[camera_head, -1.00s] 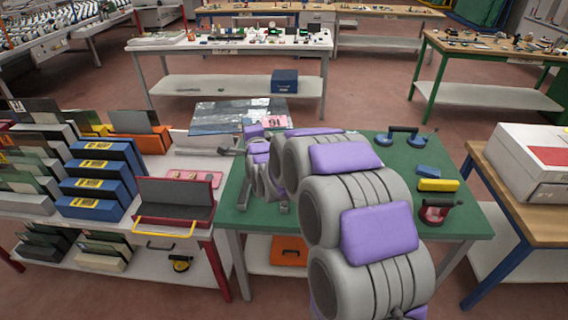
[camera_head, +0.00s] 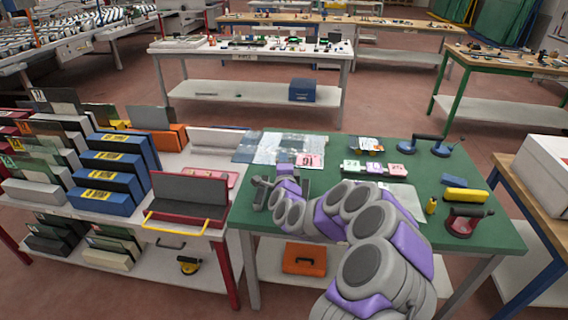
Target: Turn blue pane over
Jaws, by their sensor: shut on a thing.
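A large glassy pane (camera_head: 262,147), which I take for the blue pane, is at the far left of the green table (camera_head: 300,219). It looks pale and see-through with reflections, and it lies nearly flat; I cannot tell whether it touches the table all over. A pink numbered card (camera_head: 311,161) shows at its near right corner. My gripper (camera_head: 262,189) is low over the left part of the table, at the near side of the pane. It is shut on the pane, but the wrist hides much of the grasp. Another clear sheet (camera_head: 405,199) lies partly behind my arm.
Small numbered cards (camera_head: 374,168), suction lifters (camera_head: 430,145), a yellow block (camera_head: 466,195) and a red-handled tool (camera_head: 463,220) stand on the table's right half.

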